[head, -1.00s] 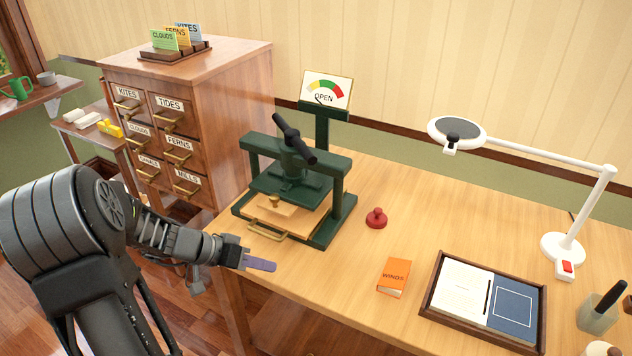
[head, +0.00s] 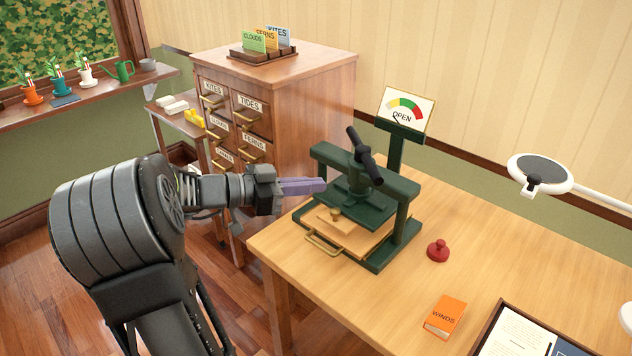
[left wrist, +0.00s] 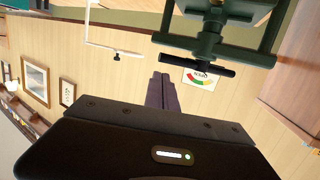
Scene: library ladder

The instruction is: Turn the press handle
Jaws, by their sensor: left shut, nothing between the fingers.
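The green press (head: 368,205) stands on the wooden table, with its dark bar handle (head: 364,155) on top of the screw, lying aslant. The dial sign (head: 406,110) behind it has its needle at OPEN. My left gripper (head: 318,186) is shut and empty, just left of the press's upper crossbeam and lower than the handle, apparently not touching. In the left wrist view the picture is upside down: the handle (left wrist: 197,58) and press frame (left wrist: 210,42) show beyond the shut fingers (left wrist: 163,92). My right gripper is not in view.
A drawer cabinet (head: 300,85) stands behind and left of the press. A red knob-like stamp (head: 437,250), an orange WINDS book (head: 444,317) and a tray (head: 490,330) lie to the right. A white lamp (head: 541,172) overhangs the right side.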

